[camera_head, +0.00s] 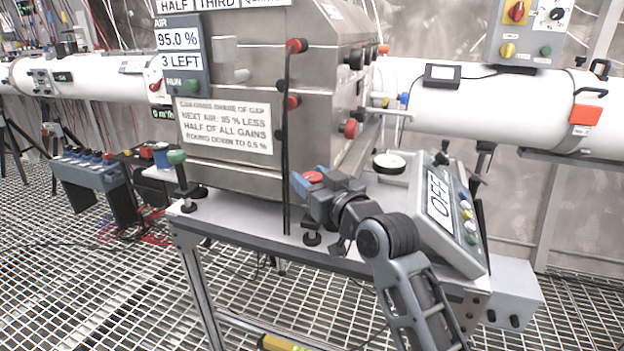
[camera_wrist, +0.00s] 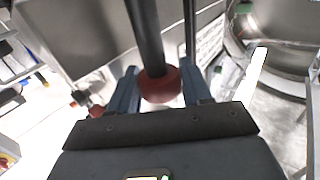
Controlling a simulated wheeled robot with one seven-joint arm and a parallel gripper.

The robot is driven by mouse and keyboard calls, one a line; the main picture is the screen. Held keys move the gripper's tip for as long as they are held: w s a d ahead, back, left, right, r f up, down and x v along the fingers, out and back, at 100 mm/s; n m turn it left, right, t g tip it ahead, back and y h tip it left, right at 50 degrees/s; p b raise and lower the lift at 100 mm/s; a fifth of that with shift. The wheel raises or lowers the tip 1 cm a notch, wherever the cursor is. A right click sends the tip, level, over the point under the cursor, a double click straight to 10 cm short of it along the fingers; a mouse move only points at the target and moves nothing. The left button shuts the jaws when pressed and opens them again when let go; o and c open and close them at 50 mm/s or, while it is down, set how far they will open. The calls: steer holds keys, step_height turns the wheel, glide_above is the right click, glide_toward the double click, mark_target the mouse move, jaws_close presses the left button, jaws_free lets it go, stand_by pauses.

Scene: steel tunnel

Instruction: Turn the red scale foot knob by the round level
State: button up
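The red knob (camera_head: 313,177) sits low at the front corner of the steel machine, above the white bench top. In the wrist view the red knob (camera_wrist: 160,86) lies between my two blue fingers, with a dark rod in front of it. My gripper (camera_head: 308,184) is around the knob, a finger on each side; in the wrist view my gripper (camera_wrist: 160,90) shows very little gap beside the knob. Whether both fingers press on it cannot be told. I cannot make out the round level clearly.
A tall thin black rod (camera_head: 286,140) stands close to my gripper. A green foot knob (camera_head: 177,157) is at the left machine corner. A tilted console reading OFF (camera_head: 438,198) and a round white dish (camera_head: 389,162) stand to the right. A black foot (camera_head: 311,239) is below.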

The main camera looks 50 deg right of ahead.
steer(key=c, duration=0.3)
steer(key=shift+f, duration=0.1)
steer(key=shift+d+y+b, duration=0.1)
steer(key=shift+y+b, duration=0.2)
steer(key=shift+b, duration=0.15)
steer(key=shift+f+n+t+y+b, duration=0.15)
steer(key=shift+n+t+y+b, duration=0.15)
steer(key=shift+n+y+b, duration=0.8)
steer(key=shift+y+b, duration=0.2)
steer(key=shift+b, duration=0.15)
steer(key=shift+n+y+b, duration=0.3)
steer(key=shift+n+y, duration=0.1)
steer(key=shift+y, duration=0.3)
steer(key=shift+r, duration=0.2)
steer(key=o, duration=0.7)
